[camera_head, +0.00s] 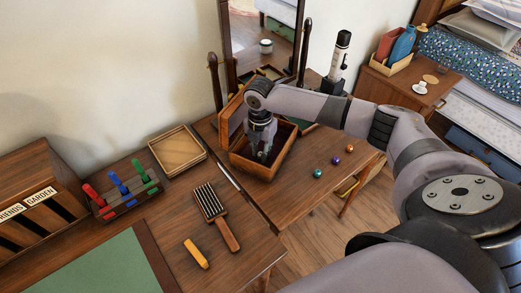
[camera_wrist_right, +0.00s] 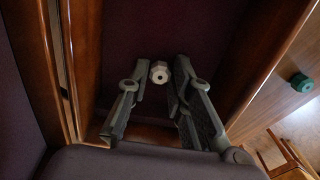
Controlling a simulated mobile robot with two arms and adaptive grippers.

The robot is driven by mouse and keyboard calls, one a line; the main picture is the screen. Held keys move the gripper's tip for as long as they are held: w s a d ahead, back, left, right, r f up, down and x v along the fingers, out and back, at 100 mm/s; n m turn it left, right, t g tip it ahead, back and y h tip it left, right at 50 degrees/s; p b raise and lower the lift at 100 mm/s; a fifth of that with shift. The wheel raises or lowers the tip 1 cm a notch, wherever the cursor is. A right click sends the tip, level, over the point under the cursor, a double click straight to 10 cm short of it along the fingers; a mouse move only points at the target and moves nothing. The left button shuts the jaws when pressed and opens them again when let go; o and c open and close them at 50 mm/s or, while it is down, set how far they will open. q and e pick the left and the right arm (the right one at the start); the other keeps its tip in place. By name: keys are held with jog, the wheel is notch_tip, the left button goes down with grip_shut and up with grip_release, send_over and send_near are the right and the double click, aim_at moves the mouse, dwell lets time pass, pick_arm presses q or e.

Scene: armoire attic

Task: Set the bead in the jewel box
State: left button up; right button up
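The jewel box (camera_head: 281,161) is a wooden box with a dark lining, its lid (camera_head: 228,122) raised, on the vanity below the mirror. My right gripper (camera_head: 259,157) reaches down into it. In the right wrist view the gripper (camera_wrist_right: 161,78) is open, with a gap between its fingers. A pale faceted bead (camera_wrist_right: 158,71) lies on the dark lining between the fingertips, apparently touching neither. In the head view this bead is hidden. A teal bead (camera_head: 318,173), a purple bead (camera_head: 335,160) and a gold bead (camera_head: 349,148) lie on the tabletop right of the box. My left gripper is not in view.
A hairbrush (camera_head: 215,212), a yellow block (camera_head: 196,254) and a shallow wooden tray (camera_head: 177,150) lie left of the box. A rack with red, blue and green pieces (camera_head: 123,190) stands farther left. The mirror (camera_head: 262,35) rises behind the box. The tabletop around the loose beads is clear.

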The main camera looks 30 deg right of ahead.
aim_at(260, 153)
jog(key=o, duration=0.3)
jog(key=shift+r, duration=0.1)
notch_tip(260, 153, up, 12)
dwell(0.6)
dwell(0.3)
